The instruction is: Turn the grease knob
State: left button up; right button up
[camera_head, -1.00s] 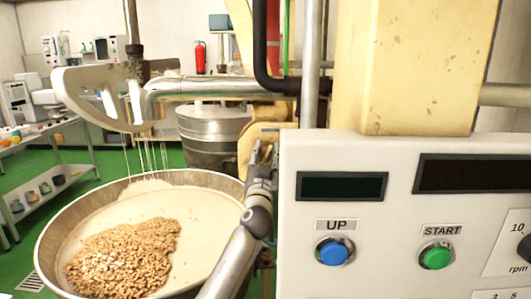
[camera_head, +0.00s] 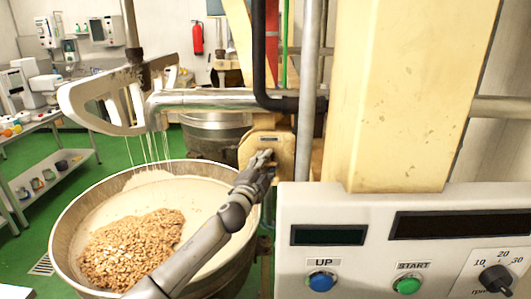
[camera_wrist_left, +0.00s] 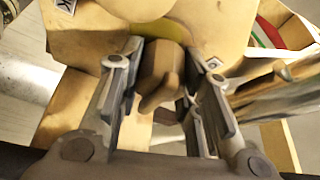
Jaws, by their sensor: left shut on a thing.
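The grease knob (camera_wrist_left: 160,75) is a brown, rounded knob with a short lever-like part, seen in the left wrist view on a cream, worn machine housing. My left gripper (camera_wrist_left: 165,95) has one finger on each side of it and is shut on it. In the head view my left gripper (camera_head: 264,158) reaches the front of the cream housing (camera_head: 284,153), right of the kettle, and hides the knob there. My right gripper is not in view.
The wide metal kettle (camera_head: 62,247) with white mass and nuts stands below and left of my left arm. A stirrer (camera_head: 105,97) drips above it. A control panel (camera_head: 365,210) stands close at right, beside a cream column (camera_head: 405,90).

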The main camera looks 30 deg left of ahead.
pick_arm(q)
jog(key=m+g+p, duration=0.1)
jog(key=m, duration=0.2)
jog(key=shift+h, duration=0.4)
jog(key=m+g, duration=0.1)
jog(key=m, duration=0.2)
jog(key=m+g, duration=0.1)
jog(key=m, duration=0.1)
jog(key=shift+f+m, duration=0.2)
jog(key=shift+m, duration=0.2)
jog(key=m+g+y, duration=0.1)
jog(key=m+g, duration=0.1)
jog(key=m, duration=0.2)
jog(key=shift+f+g, duration=0.15)
jog(key=shift+g, duration=0.15)
jog(key=m+y, duration=0.1)
jog(key=m, duration=0.1)
jog(key=m+g, duration=0.1)
jog(key=shift+s+f+m+g+y, duration=0.1)
jog(key=shift+f+m+g+y, duration=0.1)
jog(key=shift+m+g+y, duration=0.15)
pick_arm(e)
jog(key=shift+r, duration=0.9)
pick_arm(q)
jog(key=o, duration=1)
jog(key=shift+r, duration=0.15)
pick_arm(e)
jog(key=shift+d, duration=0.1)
pick_arm(q)
jog(key=v, duration=1.2)
